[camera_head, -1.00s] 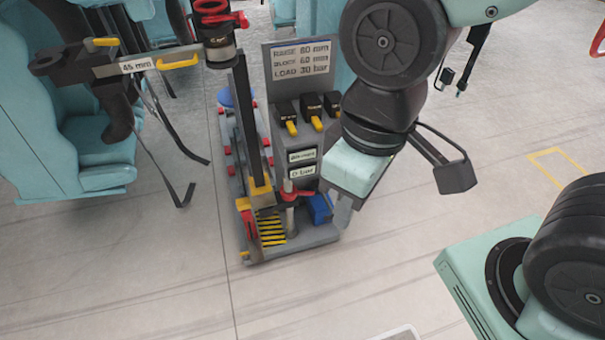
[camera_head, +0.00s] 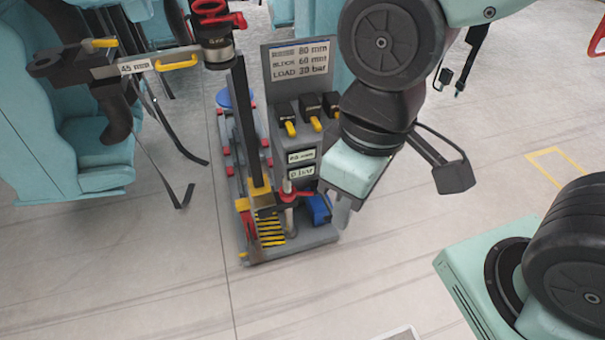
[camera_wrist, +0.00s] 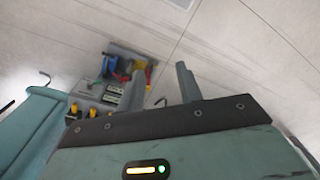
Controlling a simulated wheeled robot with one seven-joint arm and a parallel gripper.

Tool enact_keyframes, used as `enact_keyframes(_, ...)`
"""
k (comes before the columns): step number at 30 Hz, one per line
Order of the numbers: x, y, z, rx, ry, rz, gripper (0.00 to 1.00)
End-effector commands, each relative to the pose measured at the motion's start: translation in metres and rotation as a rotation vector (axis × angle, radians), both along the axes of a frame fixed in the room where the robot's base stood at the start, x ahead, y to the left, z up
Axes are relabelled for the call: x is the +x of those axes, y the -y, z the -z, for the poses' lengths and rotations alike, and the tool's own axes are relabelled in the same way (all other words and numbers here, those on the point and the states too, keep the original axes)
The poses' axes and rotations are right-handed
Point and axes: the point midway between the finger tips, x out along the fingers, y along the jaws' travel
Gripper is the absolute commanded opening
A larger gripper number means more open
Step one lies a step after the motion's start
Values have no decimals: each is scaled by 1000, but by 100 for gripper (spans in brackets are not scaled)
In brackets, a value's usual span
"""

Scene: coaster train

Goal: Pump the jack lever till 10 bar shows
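The jack unit stands on a grey base (camera_head: 300,240) on the floor, in the middle of the head view. Its lower display (camera_head: 302,172) reads 0 bar. A red lever-like part (camera_head: 292,193) sits below it on a grey post, beside a blue block (camera_head: 319,208). I cannot tell for sure which part is the jack lever. My gripper (camera_head: 343,215) is just right of the blue block, pointing down, apart from the red part. In the wrist view the two fingers of my gripper (camera_wrist: 160,70) are spread, with nothing seen held; the red part (camera_wrist: 148,72) shows between them.
A sign board (camera_head: 301,62) and black boxes with yellow handles (camera_head: 290,128) rise behind. A dark mast (camera_head: 252,125) stands left of the displays. Teal train seats (camera_head: 95,150) and a 45 mm tagged bar (camera_head: 135,66) are at left.

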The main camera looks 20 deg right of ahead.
Motion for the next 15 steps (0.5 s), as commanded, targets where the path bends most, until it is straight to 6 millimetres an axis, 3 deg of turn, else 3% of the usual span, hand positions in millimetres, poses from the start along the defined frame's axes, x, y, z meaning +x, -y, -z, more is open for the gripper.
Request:
enact_keyframes(5, 11, -2, 19, 8, 0, -17, 41)
enact_keyframes(8, 31, -3, 49, 23, 5, -55, 41)
enact_keyframes(15, 106, 3, 141, 59, 46, -191, 41)
